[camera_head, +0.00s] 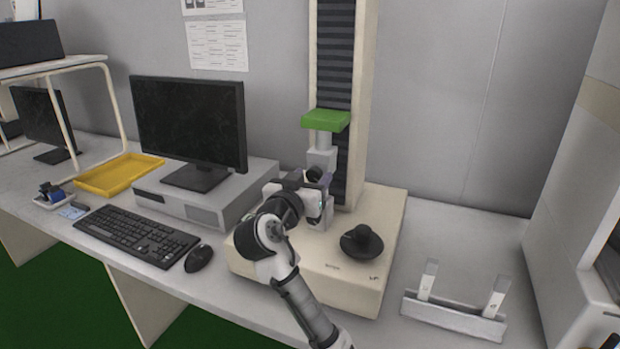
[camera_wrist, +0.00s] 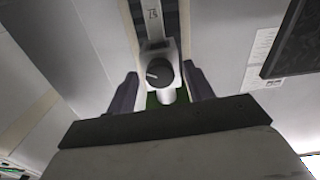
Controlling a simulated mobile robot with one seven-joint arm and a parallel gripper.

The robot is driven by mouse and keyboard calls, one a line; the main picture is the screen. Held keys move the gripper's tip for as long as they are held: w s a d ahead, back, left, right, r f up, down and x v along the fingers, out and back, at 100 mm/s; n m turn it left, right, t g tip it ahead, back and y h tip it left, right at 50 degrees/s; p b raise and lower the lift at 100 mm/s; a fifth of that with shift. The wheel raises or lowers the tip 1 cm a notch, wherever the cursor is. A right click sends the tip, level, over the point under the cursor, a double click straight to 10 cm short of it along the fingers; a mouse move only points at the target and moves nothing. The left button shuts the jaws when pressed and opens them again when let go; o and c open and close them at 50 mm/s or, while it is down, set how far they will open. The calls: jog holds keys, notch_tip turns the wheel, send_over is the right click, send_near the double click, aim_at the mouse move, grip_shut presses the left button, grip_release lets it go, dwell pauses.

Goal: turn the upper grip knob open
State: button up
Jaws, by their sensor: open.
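The upper grip knob (camera_head: 314,173) is a small round black knob on the grey upper grip of the testing machine. In the wrist view the knob (camera_wrist: 159,73) is dark with a white line on its face, and it appears between and slightly beyond the finger tips. My gripper (camera_head: 318,187) is in front of the grip in the head view and partly hides it. In the wrist view my gripper (camera_wrist: 160,80) is open, with one dark finger on each side of the knob. Gaps show between the fingers and the knob; contact is not visible.
A green block (camera_head: 326,120) sits above the grip on the machine column. The cream machine base (camera_head: 335,275) carries a black round part (camera_head: 361,242). A monitor (camera_head: 190,125), keyboard (camera_head: 135,236) and mouse (camera_head: 199,258) stand left. A metal bracket (camera_head: 453,316) lies right.

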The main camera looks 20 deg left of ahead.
jog(key=c, duration=1)
